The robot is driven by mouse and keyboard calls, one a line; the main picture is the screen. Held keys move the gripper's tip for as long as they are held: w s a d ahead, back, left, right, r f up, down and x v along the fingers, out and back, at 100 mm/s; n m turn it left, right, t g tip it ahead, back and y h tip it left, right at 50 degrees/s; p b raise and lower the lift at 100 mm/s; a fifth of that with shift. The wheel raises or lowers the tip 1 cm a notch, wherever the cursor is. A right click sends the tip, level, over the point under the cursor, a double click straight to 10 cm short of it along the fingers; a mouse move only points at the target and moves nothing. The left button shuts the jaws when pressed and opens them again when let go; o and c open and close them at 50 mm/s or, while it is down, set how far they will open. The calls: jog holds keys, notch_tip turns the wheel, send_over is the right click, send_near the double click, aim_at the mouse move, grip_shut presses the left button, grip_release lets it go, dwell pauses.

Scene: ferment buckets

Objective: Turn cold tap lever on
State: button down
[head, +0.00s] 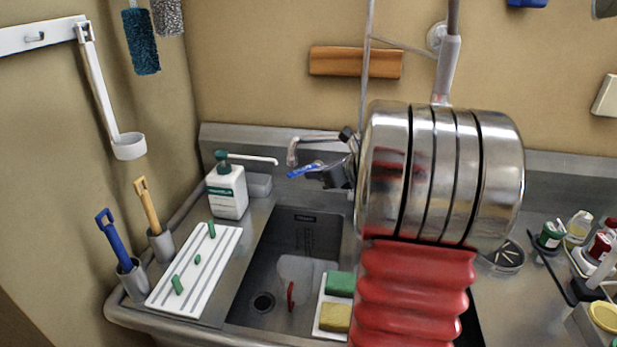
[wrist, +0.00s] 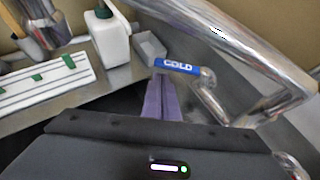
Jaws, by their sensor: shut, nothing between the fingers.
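The cold tap lever (wrist: 178,66) is a blue bar marked COLD on a chrome tap body in the wrist view. It also shows in the head view (head: 304,170), pointing left over the sink's back edge. My gripper (wrist: 160,80) is shut and empty, its purple fingers together. The fingertips are just below the lever's left end in the wrist view; whether they touch it I cannot tell. My arm hides the tap's right side there.
A white soap bottle (head: 227,190) with a green cap stands left of the tap. A white ribbed board (head: 195,268) lies on the left drainer. Bottles stand far right.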

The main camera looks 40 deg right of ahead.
jog(key=v, duration=0.3)
jog(key=shift+s+r, duration=0.15)
jog(key=shift+s, duration=0.25)
jog(key=c, duration=2.4)
grip_release()
jog(key=shift+c, duration=0.2)
